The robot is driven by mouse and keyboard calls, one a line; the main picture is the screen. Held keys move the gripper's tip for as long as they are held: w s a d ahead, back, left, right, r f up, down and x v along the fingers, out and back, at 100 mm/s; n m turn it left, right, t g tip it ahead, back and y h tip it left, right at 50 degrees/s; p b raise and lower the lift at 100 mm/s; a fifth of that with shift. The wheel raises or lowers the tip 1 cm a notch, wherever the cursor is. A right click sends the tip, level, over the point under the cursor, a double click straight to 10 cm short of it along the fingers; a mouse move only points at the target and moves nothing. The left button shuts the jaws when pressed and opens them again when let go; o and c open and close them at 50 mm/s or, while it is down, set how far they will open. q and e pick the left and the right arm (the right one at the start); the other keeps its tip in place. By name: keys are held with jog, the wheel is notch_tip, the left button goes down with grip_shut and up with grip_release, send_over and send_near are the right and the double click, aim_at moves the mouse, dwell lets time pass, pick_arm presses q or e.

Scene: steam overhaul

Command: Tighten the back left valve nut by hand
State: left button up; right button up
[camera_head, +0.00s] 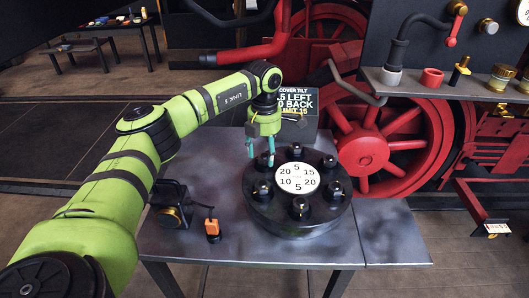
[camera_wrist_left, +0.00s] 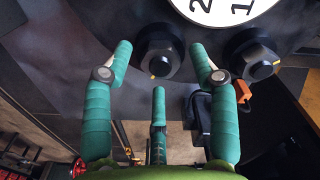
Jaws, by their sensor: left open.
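The round black cover (camera_head: 299,224) sits on the table, with several black hex nuts around its rim and a white numbered dial (camera_head: 297,178) in the middle. The back left nut (camera_head: 263,161) is just below my left gripper (camera_head: 260,156). My left gripper is open, with teal fingers pointing down. The front left nut (camera_wrist_left: 257,62) is to the right there.
A sign (camera_head: 297,103) behind the cover reads "COVER TILT", partly hidden by my arm. A black device (camera_head: 172,207) and an orange-topped item (camera_head: 212,229) stand on the table (camera_head: 250,252) at the left. Red wheels (camera_head: 362,150) and a shelf (camera_head: 440,88) stand behind.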

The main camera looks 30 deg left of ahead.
aim_at(265, 155)
pick_arm(q)
notch_tip(265, 155, up, 11)
jog(key=shift+r, duration=0.15)
dwell(0.6)
